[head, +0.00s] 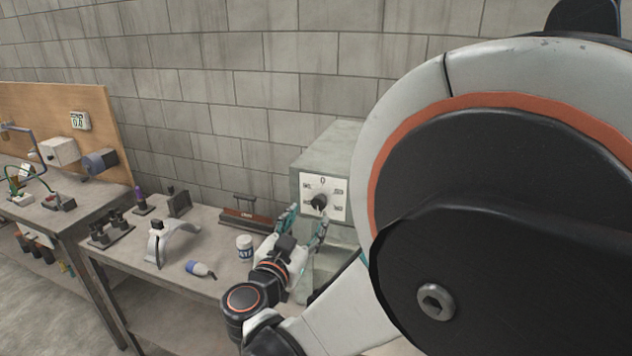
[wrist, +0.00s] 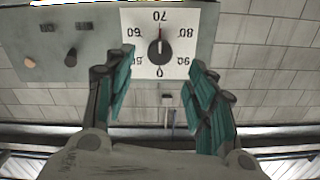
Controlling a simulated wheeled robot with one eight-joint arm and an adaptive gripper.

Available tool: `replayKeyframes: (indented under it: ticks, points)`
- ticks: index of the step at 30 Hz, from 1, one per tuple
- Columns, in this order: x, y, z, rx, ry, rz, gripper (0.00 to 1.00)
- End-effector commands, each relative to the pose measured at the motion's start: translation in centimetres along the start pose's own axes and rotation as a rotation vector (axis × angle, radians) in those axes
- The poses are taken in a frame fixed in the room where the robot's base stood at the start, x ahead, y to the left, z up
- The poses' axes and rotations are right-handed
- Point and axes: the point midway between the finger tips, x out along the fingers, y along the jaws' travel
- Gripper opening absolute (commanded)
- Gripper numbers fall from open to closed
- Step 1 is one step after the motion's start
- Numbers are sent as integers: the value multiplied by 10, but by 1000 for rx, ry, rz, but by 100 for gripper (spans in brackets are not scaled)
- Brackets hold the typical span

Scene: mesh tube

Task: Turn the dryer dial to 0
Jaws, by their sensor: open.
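The dryer (head: 335,150) is a grey box against the wall at the right end of the bench. Its white dial plate (head: 337,206) carries a black knob (head: 319,202), with the 0 mark above it in the head view. The wrist view shows the plate (wrist: 183,66) the other way up, with 0 at the bottom and 70 at the top. The knob (wrist: 160,51) there seems to point toward 70. My gripper (head: 305,222) is open and empty in front of the dial. Its teal fingers (wrist: 158,72) flank the plate's lower part, apart from the knob.
My arm hides the right side.

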Motion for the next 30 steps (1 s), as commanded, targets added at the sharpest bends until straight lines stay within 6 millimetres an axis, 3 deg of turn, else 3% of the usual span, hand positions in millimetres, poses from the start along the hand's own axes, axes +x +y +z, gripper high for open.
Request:
replayKeyframes:
  ticks: [6, 12, 25, 30]
  points:
    - [43, 1, 0, 0, 0, 4, 51]
    - [68, 0, 0, -1, 0, 1, 51]
    - [77, 0, 0, -1, -1, 0, 51]
    - [77, 0, 0, -1, -1, 0, 15]
